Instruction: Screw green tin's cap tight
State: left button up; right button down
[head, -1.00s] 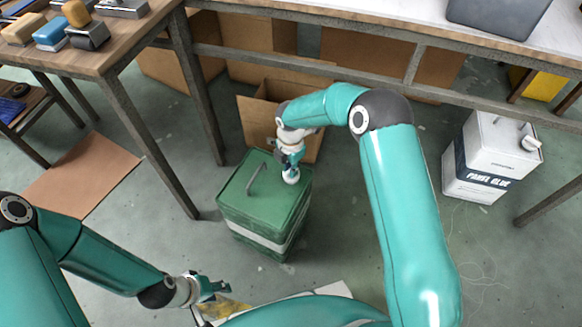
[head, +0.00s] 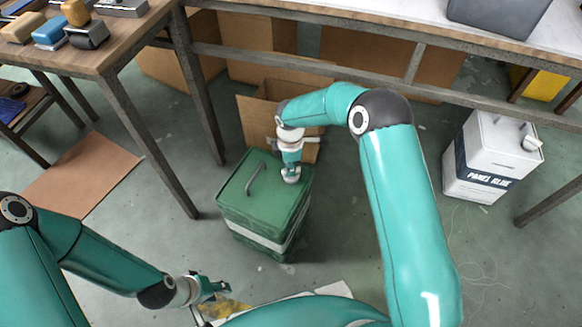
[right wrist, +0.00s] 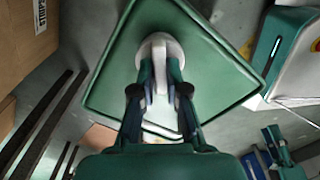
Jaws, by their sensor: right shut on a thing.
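The green tin (head: 262,217) stands upright on the floor in the middle of the head view, with a pale band round its lower side and a handle (head: 257,178) on its top. A white round cap (right wrist: 160,46) sits on the tin's top in the right wrist view; it shows in the head view too (head: 291,178). My right gripper (head: 291,171) points down over the tin's far right corner and is shut on the cap. Its fingers cover part of the cap. My left gripper (head: 216,288) is low at the front, away from the tin; its fingers look apart.
An open cardboard box (head: 262,115) stands right behind the tin, under the bench. A white panel glue tin (head: 488,165) stands at the right. A table (head: 125,45) with tools is at the upper left. A flat brown sheet (head: 82,177) lies on the floor at left.

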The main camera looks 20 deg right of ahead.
jog(key=m, duration=0.6)
jog(key=shift+w+b, duration=0.15)
jog(key=shift+b, duration=0.25)
jog(key=m+b, duration=0.1)
jog(key=m, duration=0.5)
jog(key=shift+m, duration=0.3)
jog(key=m+b, duration=0.1)
jog(key=m, duration=0.5)
jog(key=shift+d+m, duration=0.15)
jog(key=shift+m, duration=0.15)
jog(key=m+b, duration=0.1)
jog(key=m, duration=0.5)
jog(key=shift+d, duration=0.1)
jog(key=shift+m, duration=0.3)
jog(key=c, duration=1.2)
grip_release()
jog(key=shift+r, duration=0.1)
notch_tip(320, 180, up, 12)
jog(key=shift+f, duration=0.15)
